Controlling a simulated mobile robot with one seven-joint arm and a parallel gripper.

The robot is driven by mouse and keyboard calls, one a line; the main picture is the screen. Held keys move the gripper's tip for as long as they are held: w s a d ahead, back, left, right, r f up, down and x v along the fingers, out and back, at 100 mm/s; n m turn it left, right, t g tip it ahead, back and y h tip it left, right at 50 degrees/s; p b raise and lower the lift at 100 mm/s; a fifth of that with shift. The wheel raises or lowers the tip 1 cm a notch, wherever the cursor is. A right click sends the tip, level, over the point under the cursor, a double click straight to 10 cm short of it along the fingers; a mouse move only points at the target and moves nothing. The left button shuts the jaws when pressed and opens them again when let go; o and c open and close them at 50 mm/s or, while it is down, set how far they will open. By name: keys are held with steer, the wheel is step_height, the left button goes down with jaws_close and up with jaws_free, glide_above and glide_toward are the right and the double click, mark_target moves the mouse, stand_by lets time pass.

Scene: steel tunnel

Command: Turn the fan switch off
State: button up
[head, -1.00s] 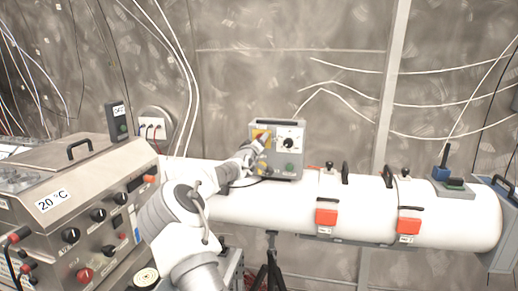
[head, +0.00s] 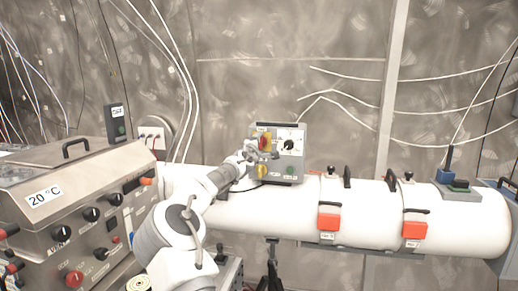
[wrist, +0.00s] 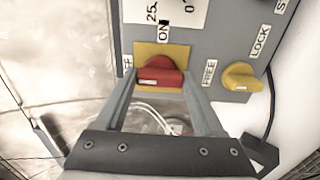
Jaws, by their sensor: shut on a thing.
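A grey control box (head: 291,162) stands on the white tube. Its fan switch is a red knob (head: 265,142) on a yellow plate. In the wrist view the red knob (wrist: 162,74) lies sideways, with a white mark on its left half, toward a label partly hidden to "FF". The "ON" label (wrist: 163,30) is above it. My gripper (wrist: 161,82) is shut on the red knob, one finger at each end; it also shows in the head view (head: 259,151). A yellow knob (wrist: 240,76) sits between "FREE" and "LOCK" labels, clear of my fingers.
The white tube (head: 370,212) carries red latches (head: 328,222) and black handles. A steel console (head: 80,215) with knobs and a "20 °C" label stands at left. A black cable (wrist: 271,105) hangs beside the box. White cables run along the wall behind.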

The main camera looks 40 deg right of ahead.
stand_by(0.6)
steer(key=o, duration=1.4)
steer(key=b+v, duration=0.3)
steer(key=v, duration=1.4)
steer(key=shift+s+a, duration=0.15)
steer(key=shift+s, duration=0.05)
